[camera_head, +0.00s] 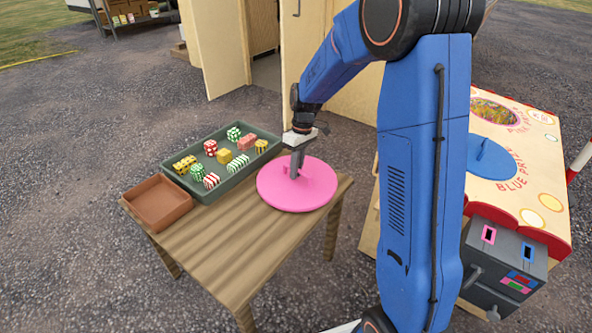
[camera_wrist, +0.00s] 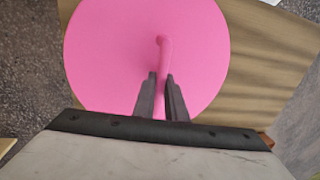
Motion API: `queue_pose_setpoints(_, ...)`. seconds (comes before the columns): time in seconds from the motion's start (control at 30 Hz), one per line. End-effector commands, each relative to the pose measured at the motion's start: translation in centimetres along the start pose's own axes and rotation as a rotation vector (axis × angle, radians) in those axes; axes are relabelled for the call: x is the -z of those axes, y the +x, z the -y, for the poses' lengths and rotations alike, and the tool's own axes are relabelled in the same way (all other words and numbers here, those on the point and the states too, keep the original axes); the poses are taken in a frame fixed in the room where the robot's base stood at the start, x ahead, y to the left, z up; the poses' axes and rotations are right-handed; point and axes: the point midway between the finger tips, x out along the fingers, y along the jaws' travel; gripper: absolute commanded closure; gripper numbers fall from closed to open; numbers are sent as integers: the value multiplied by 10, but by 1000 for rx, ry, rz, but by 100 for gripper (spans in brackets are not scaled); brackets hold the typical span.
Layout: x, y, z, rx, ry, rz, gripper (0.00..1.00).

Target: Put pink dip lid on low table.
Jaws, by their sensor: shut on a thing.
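The pink dip lid (camera_head: 312,190) is a flat round disc with an upright pink handle. It is at the right end of the low wooden table (camera_head: 225,240), lying flat on or just above the top; I cannot tell which. My gripper (camera_head: 295,172) comes down over its middle and is shut on the handle. In the wrist view the lid (camera_wrist: 110,50) fills the upper left, and my gripper's fingers (camera_wrist: 163,90) stand on either side of the handle. The table top (camera_wrist: 262,75) shows beside the lid there.
A green tray (camera_head: 190,190) with several striped and dotted sweets stands behind, left of the lid. A brown empty tray (camera_head: 157,203) is at the table's left end. The front of the table is bare. A stall counter (camera_head: 508,190) with a blue lid (camera_head: 487,158) is at right.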

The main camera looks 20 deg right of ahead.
Motion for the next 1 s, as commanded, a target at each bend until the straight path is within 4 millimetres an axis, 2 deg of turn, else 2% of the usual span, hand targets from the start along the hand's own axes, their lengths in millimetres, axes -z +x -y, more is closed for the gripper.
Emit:
queue_pose_setpoints(0.33,0,2,-1,-1,0,-1,100)
queue_pose_setpoints(0.37,0,2,-1,-1,-1,-1,84)
queue_pose_setpoints(0.4,0,2,-1,-1,-1,-1,75)
queue_pose_setpoints(0.43,0,2,-1,-1,-1,-1,70)
queue_pose_setpoints(0.77,0,0,0,-1,-1,-1,70)
queue_pose_setpoints(0.87,0,-7,0,-1,-1,-2,70)
queue_pose_setpoints(1.0,0,-28,-1,-2,0,-2,70)
